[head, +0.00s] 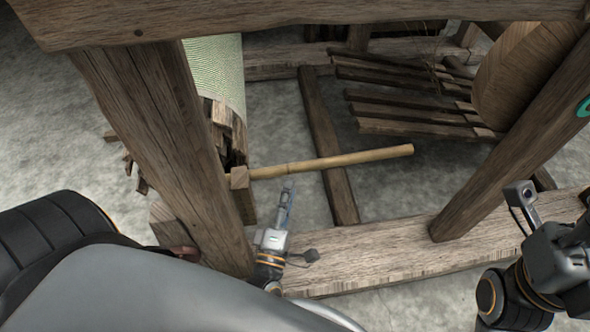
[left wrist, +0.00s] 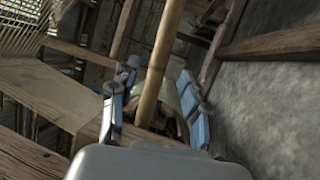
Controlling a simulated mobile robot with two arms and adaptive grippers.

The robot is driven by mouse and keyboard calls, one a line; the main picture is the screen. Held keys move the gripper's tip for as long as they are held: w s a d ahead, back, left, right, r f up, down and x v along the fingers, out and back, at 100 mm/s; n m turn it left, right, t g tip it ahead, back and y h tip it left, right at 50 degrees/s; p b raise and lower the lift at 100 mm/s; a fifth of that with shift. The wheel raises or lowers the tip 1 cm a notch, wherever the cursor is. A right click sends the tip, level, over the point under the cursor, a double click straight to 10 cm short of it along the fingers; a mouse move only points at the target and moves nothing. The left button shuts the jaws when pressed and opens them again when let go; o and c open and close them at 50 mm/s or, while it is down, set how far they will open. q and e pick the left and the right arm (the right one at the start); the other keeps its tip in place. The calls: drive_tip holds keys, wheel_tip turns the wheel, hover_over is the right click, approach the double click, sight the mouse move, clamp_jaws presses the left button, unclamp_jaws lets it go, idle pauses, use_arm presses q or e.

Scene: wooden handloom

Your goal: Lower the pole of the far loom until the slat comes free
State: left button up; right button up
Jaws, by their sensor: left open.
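The pole (head: 340,161), a light bamboo rod, sticks out rightward from a small wooden block (head: 239,177) beside the cloth roll. My left gripper (head: 288,190) is open just below the pole in the head view, pointing up at it. In the left wrist view the pole (left wrist: 164,60) runs between the two blue-padded fingers of the left gripper (left wrist: 158,85), with gaps on both sides. I cannot tell which wooden piece is the slat. My right gripper (head: 521,195) is at the right edge, far from the pole; its jaws are not clear.
A thick beam (head: 390,255) runs below the pole, and a slanted post (head: 165,150) stands to its left. The cloth roll (head: 217,70) is above the block. Several treadle slats (head: 415,112) lie upper right. Grey floor (head: 280,125) shows between the beams.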

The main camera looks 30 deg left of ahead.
sight(295, 169)
use_arm(q)
drive_tip(key=b+x, duration=0.1)
drive_tip(key=x, duration=0.6)
clamp_jaws()
drive_tip(key=shift+f, duration=0.15)
